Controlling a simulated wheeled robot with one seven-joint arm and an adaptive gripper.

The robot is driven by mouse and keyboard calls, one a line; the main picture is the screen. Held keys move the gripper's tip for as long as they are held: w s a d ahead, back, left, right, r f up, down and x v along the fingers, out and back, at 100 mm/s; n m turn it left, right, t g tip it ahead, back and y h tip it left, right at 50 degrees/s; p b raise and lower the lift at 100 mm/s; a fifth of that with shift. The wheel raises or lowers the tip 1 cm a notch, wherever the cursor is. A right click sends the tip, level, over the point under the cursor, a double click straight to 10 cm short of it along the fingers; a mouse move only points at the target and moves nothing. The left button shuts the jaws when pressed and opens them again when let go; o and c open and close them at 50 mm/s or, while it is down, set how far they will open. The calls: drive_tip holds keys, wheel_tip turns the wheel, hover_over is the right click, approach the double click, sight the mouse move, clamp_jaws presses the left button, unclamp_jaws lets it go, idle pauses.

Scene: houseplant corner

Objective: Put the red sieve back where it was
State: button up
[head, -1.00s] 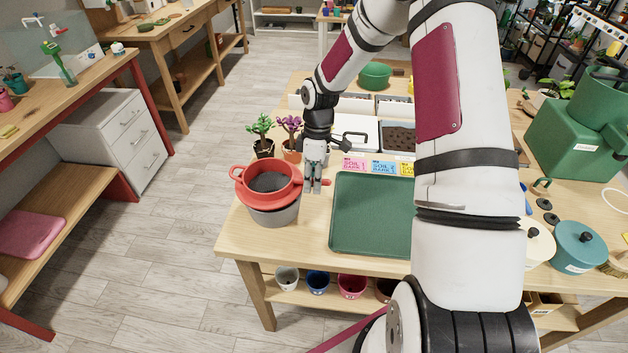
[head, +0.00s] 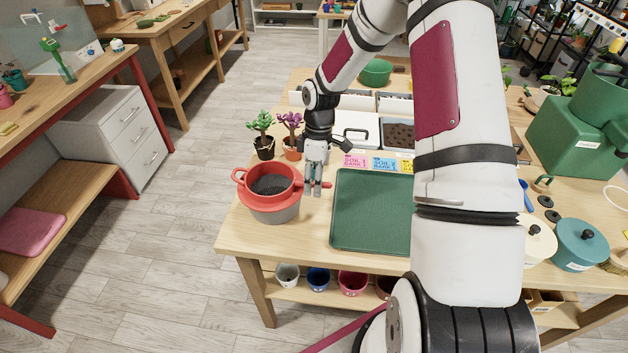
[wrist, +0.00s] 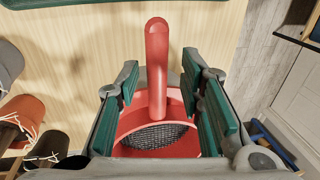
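The red sieve (head: 290,186) sits on top of a grey pot (head: 272,214) at the left front of the table. Its dark mesh (head: 270,185) shows inside the rim. My gripper (head: 314,186) is at the sieve's right side, pointing down at its handle. In the wrist view, the red handle (wrist: 157,65) runs between my two green-padded fingers (wrist: 160,95). Gaps show on both sides of the handle, so the gripper is open around it. The sieve's mesh and rim show below, partly hidden by my gripper. What is in the grey pot is hidden.
A green tray (head: 370,225) lies right of my gripper. Two small potted plants (head: 264,150) stand behind the sieve. Seed or soil cards (head: 384,164) and a soil bin (head: 398,134) lie farther back. A teal pot (head: 580,245) stands at the right. Bare table lies left of the tray.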

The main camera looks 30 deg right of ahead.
drive_tip(key=shift+r, duration=0.1)
wheel_tip(320, 180, up, 13)
drive_tip(key=w+d+b, duration=0.1)
drive_tip(key=w+d, duration=0.1)
drive_tip(key=s+a+r+m+t+h, duration=0.1)
drive_tip(key=s+a+r+m+h, duration=0.25)
drive_tip(key=r, duration=0.55)
drive_tip(key=s+a+r+m+t, duration=0.2)
drive_tip(key=s+r, duration=0.1)
drive_tip(key=s, duration=0.4)
drive_tip(key=s+a+r+m+t+y, duration=0.1)
drive_tip(key=s+a+r+m+t, duration=0.1)
drive_tip(key=s, duration=0.5)
drive_tip(key=s+a+r+m+t+y, duration=0.1)
drive_tip(key=s+a+r+m+t, duration=0.1)
drive_tip(key=s+a+r+m, duration=0.1)
drive_tip(key=shift+s+a+r, duration=0.45)
drive_tip(key=shift+s+r, duration=0.8)
drive_tip(key=shift+s, duration=0.65)
